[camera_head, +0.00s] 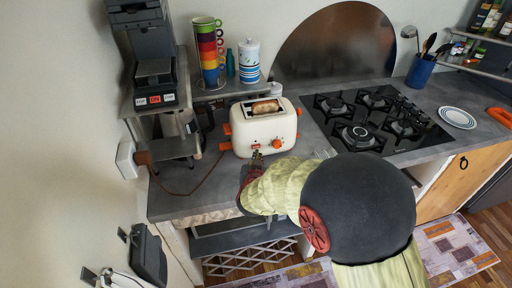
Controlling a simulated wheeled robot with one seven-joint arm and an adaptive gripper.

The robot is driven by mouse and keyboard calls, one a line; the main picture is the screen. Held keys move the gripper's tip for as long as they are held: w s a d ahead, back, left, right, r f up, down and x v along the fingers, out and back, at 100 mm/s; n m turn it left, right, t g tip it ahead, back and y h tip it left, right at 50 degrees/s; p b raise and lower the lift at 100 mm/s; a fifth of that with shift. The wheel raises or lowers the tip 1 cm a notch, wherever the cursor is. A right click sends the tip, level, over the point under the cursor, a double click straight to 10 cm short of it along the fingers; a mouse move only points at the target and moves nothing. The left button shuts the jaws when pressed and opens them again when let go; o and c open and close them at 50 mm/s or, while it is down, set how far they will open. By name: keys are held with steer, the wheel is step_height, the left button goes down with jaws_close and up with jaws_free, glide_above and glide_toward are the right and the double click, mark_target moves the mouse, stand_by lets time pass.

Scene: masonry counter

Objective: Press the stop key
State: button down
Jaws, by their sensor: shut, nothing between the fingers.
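A cream toaster (250,115) with orange knobs, levers and feet stands on the grey counter. Bread shows in its top slot. An orange dial (277,144) is on the right of its front face. Small dark and orange marks sit low on the front near my gripper, too small to tell which is the stop key. My gripper (257,157) is shut and empty, just in front of the toaster's lower front face; I cannot tell if it touches. My arm hides part of the counter's front edge.
A black gas hob (365,118) lies to the right, with a plate (457,117) beyond it. A stack of coloured cups (209,50) and a canister (249,60) stand on a shelf behind. A dark appliance (150,60) stands at left. A cord runs left from the toaster.

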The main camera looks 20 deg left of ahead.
steer(key=shift+s+d, duration=0.45)
steer(key=shift+s, duration=0.25)
steer(key=shift+s+d, duration=0.45)
steer(key=shift+s, duration=0.3)
steer(key=shift+s+d, duration=0.45)
steer(key=shift+s, duration=0.25)
